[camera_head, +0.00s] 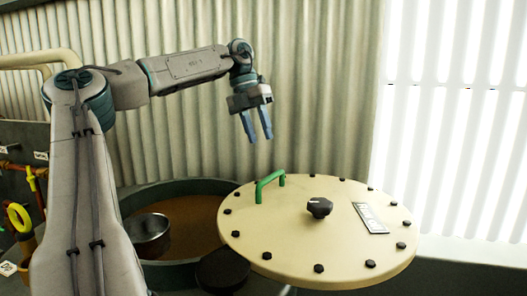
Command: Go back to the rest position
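My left arm comes in from the left and reaches over the vat. Its gripper (260,137) has two blue fingers pointing down, with a gap between them and nothing in it. It hangs in the air above and behind the green handle (270,186) of the round cream lid (285,232), apart from it. My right gripper is not in view.
The lid carries a black knob (319,207), a label plate (371,218) and black bolts around its rim. Behind it an open round vat holds brown material (195,222) and a metal pot (150,232). A corrugated wall (320,80) closes the back. Pipes and a yellow ring (18,217) stand at left.

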